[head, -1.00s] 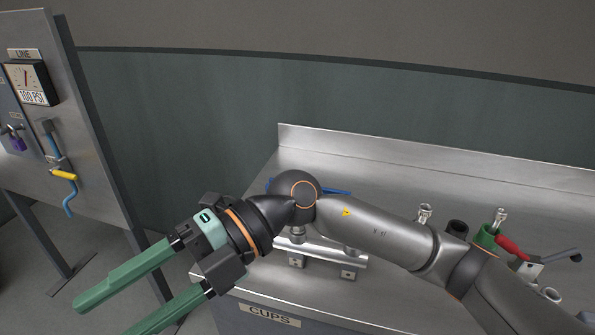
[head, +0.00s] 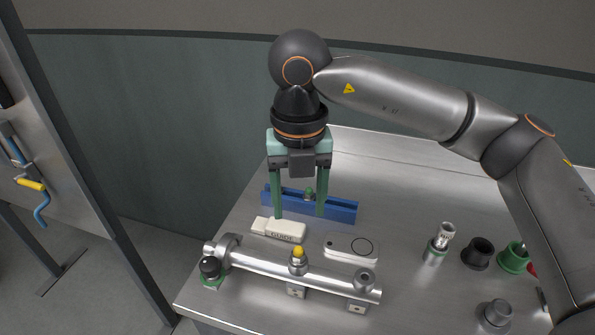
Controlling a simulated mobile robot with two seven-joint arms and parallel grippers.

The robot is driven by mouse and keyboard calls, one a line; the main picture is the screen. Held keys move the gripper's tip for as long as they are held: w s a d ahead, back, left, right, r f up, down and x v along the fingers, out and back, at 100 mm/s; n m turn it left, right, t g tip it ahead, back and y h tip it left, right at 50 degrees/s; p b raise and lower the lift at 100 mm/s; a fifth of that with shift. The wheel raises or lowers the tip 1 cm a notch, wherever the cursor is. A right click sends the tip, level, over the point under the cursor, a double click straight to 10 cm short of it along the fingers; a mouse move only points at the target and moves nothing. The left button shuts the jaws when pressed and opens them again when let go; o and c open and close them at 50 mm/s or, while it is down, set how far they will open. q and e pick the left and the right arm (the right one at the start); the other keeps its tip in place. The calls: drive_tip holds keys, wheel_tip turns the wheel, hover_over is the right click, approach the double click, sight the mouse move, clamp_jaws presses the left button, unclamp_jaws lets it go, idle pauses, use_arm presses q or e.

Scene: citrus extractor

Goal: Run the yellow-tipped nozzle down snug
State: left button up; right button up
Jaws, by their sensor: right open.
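The yellow-tipped nozzle (head: 299,254) stands upright in the middle port of a silver pipe manifold (head: 330,279). How tightly it sits cannot be told. My right gripper (head: 299,213) points straight down with its two green fingers spread. In the picture its fingertips are above and behind the nozzle, near the blue rack, apart from the nozzle. A small green-tipped piece (head: 309,193) at the blue rack (head: 340,211) shows between the fingers; nothing is seen gripped. My left gripper is out of view.
A white block marked GUIDE (head: 279,230) and a flat white device (head: 351,247) lie behind the manifold. A black-capped fitting (head: 210,269) is at its left end. A silver cylinder (head: 436,249), a dark cup (head: 477,253) and a green cup (head: 514,257) stand right. Free counter lies behind them.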

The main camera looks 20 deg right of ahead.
sight(298, 248)
drive_tip(key=f, duration=0.4)
drive_tip(key=f+p, duration=0.1)
drive_tip(key=f, duration=0.7)
drive_tip(key=shift+w+f+p, duration=0.25)
drive_tip(key=shift+p, duration=0.1)
drive_tip(key=shift+c, duration=0.2)
clamp_jaws()
